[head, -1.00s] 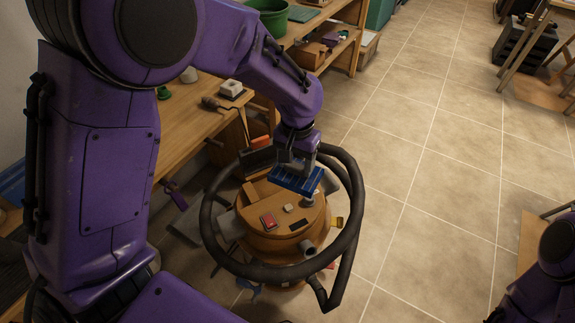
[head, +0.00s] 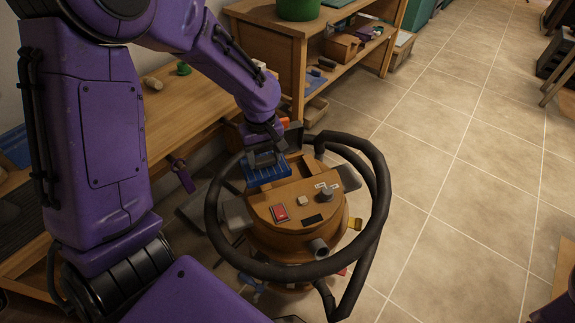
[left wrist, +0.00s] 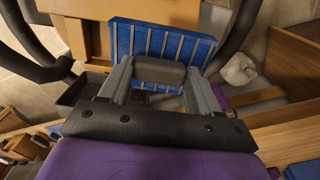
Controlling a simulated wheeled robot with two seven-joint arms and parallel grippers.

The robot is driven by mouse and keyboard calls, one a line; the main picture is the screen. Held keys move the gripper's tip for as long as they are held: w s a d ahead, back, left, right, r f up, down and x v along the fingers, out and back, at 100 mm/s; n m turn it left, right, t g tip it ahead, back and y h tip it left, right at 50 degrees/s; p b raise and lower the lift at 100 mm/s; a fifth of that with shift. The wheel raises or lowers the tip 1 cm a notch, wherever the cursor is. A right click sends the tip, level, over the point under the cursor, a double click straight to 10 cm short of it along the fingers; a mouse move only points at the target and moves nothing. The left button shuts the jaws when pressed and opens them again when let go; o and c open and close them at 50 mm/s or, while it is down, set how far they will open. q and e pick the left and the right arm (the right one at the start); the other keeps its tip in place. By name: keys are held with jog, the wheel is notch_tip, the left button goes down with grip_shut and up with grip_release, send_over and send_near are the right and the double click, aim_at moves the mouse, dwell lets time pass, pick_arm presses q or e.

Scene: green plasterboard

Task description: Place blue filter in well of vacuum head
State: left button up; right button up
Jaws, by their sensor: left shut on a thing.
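The blue filter (head: 266,171) is a ribbed flat block with grey bars. My left gripper (head: 264,153) is shut on it and holds it at the back left edge of the vacuum head (head: 300,205). The filter (left wrist: 165,42) also shows in the left wrist view between my left gripper's fingers (left wrist: 158,75). The vacuum head is a round orange-brown top with a red switch (head: 279,212), a dark knob (head: 326,194) and a rectangular well (head: 292,172) right of the filter. I cannot tell if the filter touches the head. My right gripper is not in view.
A thick black hose (head: 384,190) loops around the vacuum head. A wooden workbench (head: 190,110) stands to the left, and a shelf unit (head: 270,25) stands behind. Open tiled floor (head: 455,160) lies to the right.

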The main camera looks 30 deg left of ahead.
pick_arm(q)
jog(key=w+f, duration=0.3)
jog(key=w+f+b, duration=0.1)
jog(key=w+f, duration=0.2)
jog(key=f, duration=0.1)
jog(key=w+d+f, duration=0.1)
jog(key=w+f, duration=0.2)
jog(key=f, duration=0.1)
jog(key=shift+d, duration=0.1)
jog(key=o, duration=1.3)
jog(key=shift+f, duration=0.1)
jog(key=shift+o, duration=0.2)
notch_tip(320, 180, up, 12)
jog(key=p, duration=0.1)
jog(key=shift+r, duration=0.2)
